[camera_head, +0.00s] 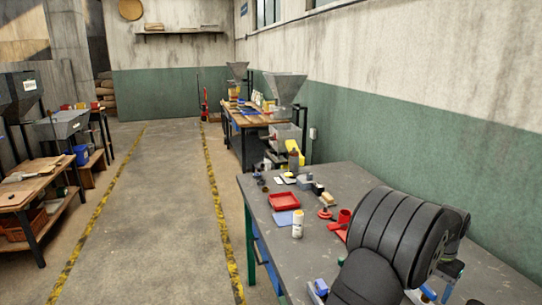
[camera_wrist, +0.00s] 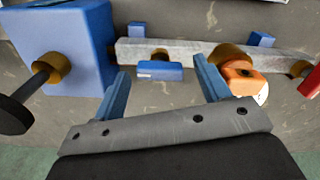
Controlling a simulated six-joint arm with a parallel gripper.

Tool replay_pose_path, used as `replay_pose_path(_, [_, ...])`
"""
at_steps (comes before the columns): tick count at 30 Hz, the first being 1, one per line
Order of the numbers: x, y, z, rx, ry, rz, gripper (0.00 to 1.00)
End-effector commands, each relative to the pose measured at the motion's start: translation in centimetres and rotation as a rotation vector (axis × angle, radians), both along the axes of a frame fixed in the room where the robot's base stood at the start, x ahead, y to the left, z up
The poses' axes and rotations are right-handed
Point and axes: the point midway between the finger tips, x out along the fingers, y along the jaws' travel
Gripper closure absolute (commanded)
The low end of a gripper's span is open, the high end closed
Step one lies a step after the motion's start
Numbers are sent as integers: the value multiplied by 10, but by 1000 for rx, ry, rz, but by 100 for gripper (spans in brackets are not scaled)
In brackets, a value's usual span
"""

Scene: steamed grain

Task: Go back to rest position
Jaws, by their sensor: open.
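My gripper (camera_wrist: 161,68) shows in the wrist view as two blue fingers on a dark grey bar. The fingers are spread apart with nothing held between them. Beyond them lies a grey metal bar (camera_wrist: 200,50) with small blue blocks on it. A blue box (camera_wrist: 70,40) with a brass collar and a black knob stands to the left. An orange piece with a brass ring (camera_wrist: 240,75) is just beyond the right finger. In the head view my black arm covers the near right of the table, and the gripper cannot be made out clearly there.
The grey worktable (camera_head: 345,180) holds a red tray (camera_head: 284,202), a blue sheet (camera_head: 288,218), a white bottle (camera_head: 297,224) and a red holder (camera_head: 343,220). A hopper machine (camera_head: 285,90) stands behind its far end. The floor aisle (camera_head: 160,190) to the left is clear.

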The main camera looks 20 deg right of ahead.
Motion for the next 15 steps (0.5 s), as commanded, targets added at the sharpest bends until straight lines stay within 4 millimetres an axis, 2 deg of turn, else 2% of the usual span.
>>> replay_pose_path(15, [0,0,0,0,0,409,31])
